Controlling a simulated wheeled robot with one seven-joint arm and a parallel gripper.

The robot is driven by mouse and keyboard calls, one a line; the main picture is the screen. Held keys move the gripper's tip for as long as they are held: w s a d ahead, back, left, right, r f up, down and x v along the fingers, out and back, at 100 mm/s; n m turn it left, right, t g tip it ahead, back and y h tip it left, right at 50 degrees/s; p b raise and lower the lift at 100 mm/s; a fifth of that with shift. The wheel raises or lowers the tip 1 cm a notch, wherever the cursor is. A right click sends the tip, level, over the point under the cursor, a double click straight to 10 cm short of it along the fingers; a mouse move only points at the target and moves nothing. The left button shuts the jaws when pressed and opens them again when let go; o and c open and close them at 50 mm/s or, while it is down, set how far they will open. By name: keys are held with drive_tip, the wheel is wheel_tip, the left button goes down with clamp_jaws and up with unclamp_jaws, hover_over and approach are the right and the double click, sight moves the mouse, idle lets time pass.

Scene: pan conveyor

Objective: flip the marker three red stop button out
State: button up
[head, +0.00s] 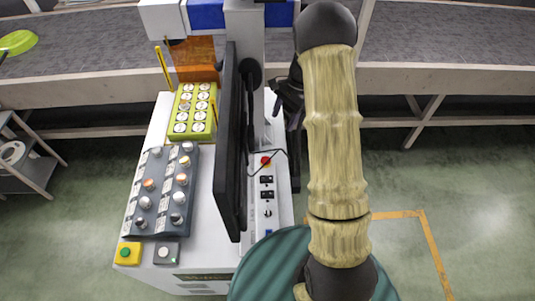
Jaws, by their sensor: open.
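A small red stop button (265,160) sits at the upper end of a narrow white control panel (262,215), to the right of a black monitor seen edge-on. A thin dark curved line passes close by the button. I cannot read any marker number on it, nor tell whether it is in or out. My gripper (283,97) is a small dark shape left of my arm, open, above the button in the picture and apart from it. Its fingertips are hard to make out, and I see nothing held.
The black monitor (229,145) stands upright just left of the control panel. Further left are a grey tray (133,225) with several knobs, a yellow-green block (175,133) with white discs, and a yellow box with a green button (127,253). Green floor (470,190) is open at right.

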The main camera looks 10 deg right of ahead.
drive_tip(key=shift+w+d+f+m, duration=0.1)
drive_tip(key=shift+w+f+m, duration=0.2)
drive_tip(key=shift+w, duration=0.05)
drive_tip(key=shift+f, duration=0.1)
drive_tip(key=p, duration=0.5)
approach(266, 159)
drive_tip(key=x, duration=0.8)
